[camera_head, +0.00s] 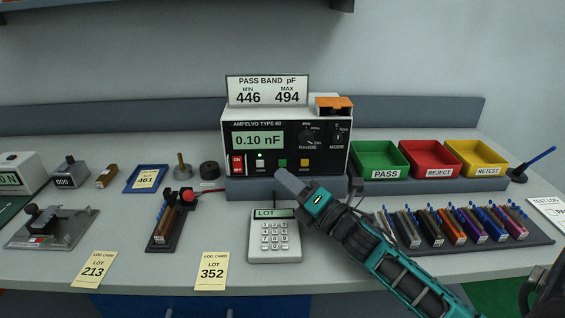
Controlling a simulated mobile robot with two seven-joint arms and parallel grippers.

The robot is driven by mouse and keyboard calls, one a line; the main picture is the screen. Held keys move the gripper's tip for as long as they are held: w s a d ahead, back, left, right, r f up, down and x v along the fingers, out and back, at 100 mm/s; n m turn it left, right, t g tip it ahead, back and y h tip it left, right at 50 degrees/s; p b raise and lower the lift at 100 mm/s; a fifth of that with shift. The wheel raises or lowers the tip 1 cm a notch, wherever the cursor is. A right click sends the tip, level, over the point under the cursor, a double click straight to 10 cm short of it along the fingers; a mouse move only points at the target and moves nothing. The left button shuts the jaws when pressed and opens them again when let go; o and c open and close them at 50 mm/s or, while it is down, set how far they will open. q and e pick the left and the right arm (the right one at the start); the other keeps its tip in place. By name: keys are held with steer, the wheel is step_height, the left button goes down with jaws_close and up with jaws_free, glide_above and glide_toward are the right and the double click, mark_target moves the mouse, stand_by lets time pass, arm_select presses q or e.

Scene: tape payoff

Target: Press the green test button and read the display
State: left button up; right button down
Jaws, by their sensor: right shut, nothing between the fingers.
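The grey-white tester (345,160), marked AMPELVO TYPE 60, stands at the back middle of the bench. Its lit display (259,141) reads 0.10 nF. The green test button (283,162) shows on the lower front panel, between a white button (260,164) and a yellow button (305,162). My right gripper (283,176) is shut and empty, its tip just below the green button in the picture. I cannot tell whether the tip touches the panel. My left gripper is out of view.
A PASS BAND sign (267,90) on the tester shows 446 to 494 pF. Green (378,175), red (428,172) and yellow (475,172) bins stand to the right. A keypad (274,243) sits in front. A rack (540,236) of several coloured parts lies beside my right arm.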

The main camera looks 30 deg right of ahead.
steer(key=shift+s+a+r+p, duration=0.1)
steer(key=shift+s+a, duration=0.2)
steer(key=shift+s, duration=0.25)
steer(key=shift+s+a+f+p, duration=0.1)
steer(key=shift+s+a, duration=0.25)
steer(key=shift+s, duration=0.2)
steer(key=shift+s+a+r+p, duration=0.1)
steer(key=shift+s+a, duration=0.2)
steer(key=shift+s, duration=0.25)
